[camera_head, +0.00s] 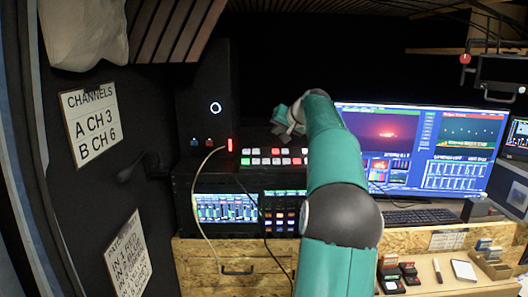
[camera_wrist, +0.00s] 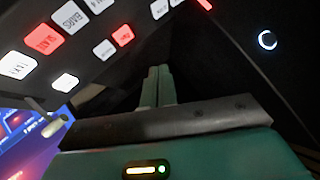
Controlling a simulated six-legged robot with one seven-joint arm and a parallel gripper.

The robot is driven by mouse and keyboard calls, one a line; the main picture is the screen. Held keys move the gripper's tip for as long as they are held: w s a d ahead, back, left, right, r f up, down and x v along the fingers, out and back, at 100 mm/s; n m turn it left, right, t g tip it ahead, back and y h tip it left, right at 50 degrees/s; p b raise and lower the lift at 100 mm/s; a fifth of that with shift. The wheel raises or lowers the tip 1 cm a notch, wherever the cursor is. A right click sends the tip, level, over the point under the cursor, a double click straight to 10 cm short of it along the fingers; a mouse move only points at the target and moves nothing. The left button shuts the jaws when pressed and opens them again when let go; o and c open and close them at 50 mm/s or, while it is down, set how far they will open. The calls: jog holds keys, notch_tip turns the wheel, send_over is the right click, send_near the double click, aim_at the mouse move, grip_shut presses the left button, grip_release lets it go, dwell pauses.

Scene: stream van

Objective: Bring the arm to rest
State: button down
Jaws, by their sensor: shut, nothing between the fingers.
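My teal arm (camera_head: 335,185) reaches up from the bottom of the head view and bends left at its far end. My gripper (camera_head: 283,122) hangs in front of the switcher panel with its rows of white and red lit buttons (camera_head: 262,161). In the wrist view the two teal fingers of my gripper (camera_wrist: 158,76) lie together, shut with nothing between them. The button panel (camera_wrist: 85,65) is to the left of the fingers there. Whether the fingertips touch anything is hard to tell.
A large monitor (camera_head: 462,172) stands to the right, behind a keyboard (camera_head: 420,216). A ring light (camera_head: 215,107) glows on the dark unit. Small boxes (camera_head: 398,272) and a notepad (camera_head: 463,270) lie on the wooden desk.

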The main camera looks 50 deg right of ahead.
jog(key=w+a+f+n+g+y, duration=0.1)
jog(key=a+f+n+g, duration=0.15)
jog(key=a, duration=1.45)
jog(key=w+a+f+n+g+y, duration=0.1)
jog(key=w+a+n+y, duration=0.15)
jog(key=a, duration=1.55)
jog(key=s+a+f+n, duration=0.1)
jog(key=s+a+f, duration=0.2)
jog(key=s+a, duration=0.35)
jog(key=s+a+f+n, duration=0.25)
jog(key=s+a, duration=0.25)
jog(key=a, duration=0.3)
jog(key=s+a+f+n+g, duration=0.2)
jog(key=s+a+f, duration=0.5)
jog(key=s+f, duration=0.4)
jog(key=shift+s+a, duration=0.3)
jog(key=shift+s, duration=0.55)
jog(key=shift+d, duration=0.1)
